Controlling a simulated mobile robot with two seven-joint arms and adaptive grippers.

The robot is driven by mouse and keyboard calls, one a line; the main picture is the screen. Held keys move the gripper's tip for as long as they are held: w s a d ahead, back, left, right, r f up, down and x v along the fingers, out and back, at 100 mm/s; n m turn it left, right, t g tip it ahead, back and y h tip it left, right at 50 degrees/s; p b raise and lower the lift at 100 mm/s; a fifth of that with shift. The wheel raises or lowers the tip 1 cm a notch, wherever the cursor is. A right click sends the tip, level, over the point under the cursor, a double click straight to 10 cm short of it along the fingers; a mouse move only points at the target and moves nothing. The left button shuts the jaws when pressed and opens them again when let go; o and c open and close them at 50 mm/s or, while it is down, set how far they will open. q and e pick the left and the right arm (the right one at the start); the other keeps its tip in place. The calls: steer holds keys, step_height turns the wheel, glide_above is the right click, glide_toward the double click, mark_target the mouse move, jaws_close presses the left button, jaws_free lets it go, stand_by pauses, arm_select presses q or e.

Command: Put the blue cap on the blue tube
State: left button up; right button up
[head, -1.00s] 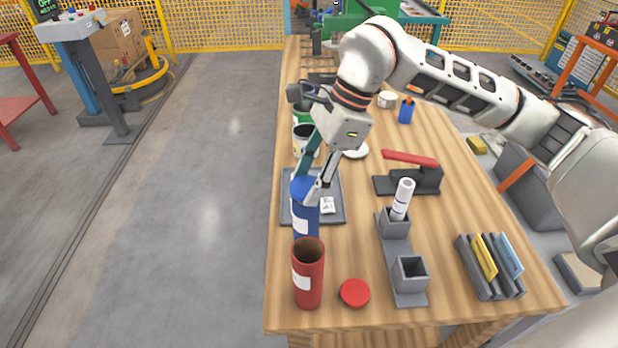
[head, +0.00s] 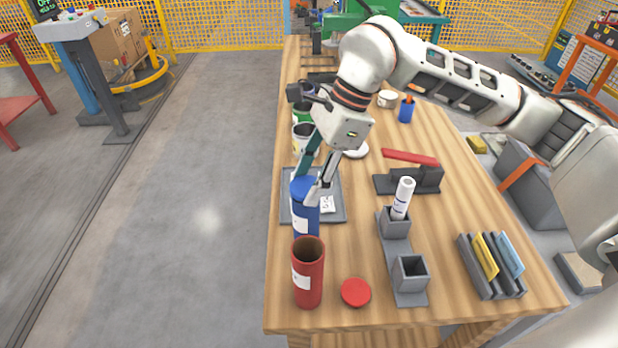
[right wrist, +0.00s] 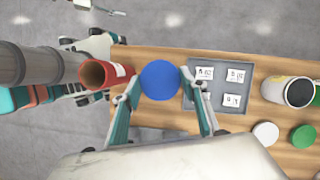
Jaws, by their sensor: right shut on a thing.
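The blue tube (head: 306,222) stands upright near the left edge of the table, its white label facing the camera. The blue cap (head: 303,188) is at its top, in line with the tube; I cannot tell how firmly it is seated. My right gripper (head: 308,190) points down, with its fingers shut on the cap from both sides. In the right wrist view the cap (right wrist: 160,80) is a round blue disc between the fingertips (right wrist: 163,92), hiding the tube beneath. My left gripper is not in view.
An open red tube (head: 308,280) stands just in front of the blue tube, with a red cap (head: 355,293) lying beside it. A grey tray (head: 335,215) with labels lies behind. A grey holder (head: 408,290) with a white tube (head: 403,198) stands to the right.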

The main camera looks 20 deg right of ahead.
steer(key=shift+f+b, duration=0.35)
steer(key=shift+f, duration=0.05)
stand_by(1.0)
steer(key=o, duration=0.8)
steer(key=o, duration=0.5)
steer(key=shift+r, duration=0.1)
steer(key=shift+r+p, duration=2.1)
steer(key=shift+r, duration=1.35)
